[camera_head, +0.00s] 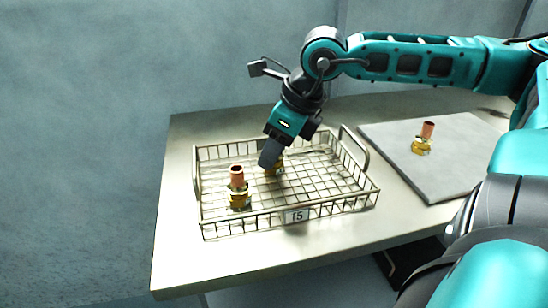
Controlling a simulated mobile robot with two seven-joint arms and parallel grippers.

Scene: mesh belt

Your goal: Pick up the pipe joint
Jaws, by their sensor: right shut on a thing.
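A copper and brass pipe joint (238,187) stands upright in the left part of the wire basket (297,215). A second pipe joint (275,171) is in the basket's back middle, its upper part hidden by my right gripper (270,158). My right gripper points down and is shut on this second joint; I cannot tell whether the joint touches the basket floor. A third pipe joint (422,138) stands upright on a grey mat at the right. My left gripper is not in view.
The basket has raised wire sides, a handle at each end and a label reading 15. It stands on a pale table (180,235). The flat grey mat (460,165) lies to its right. The right part of the basket is empty.

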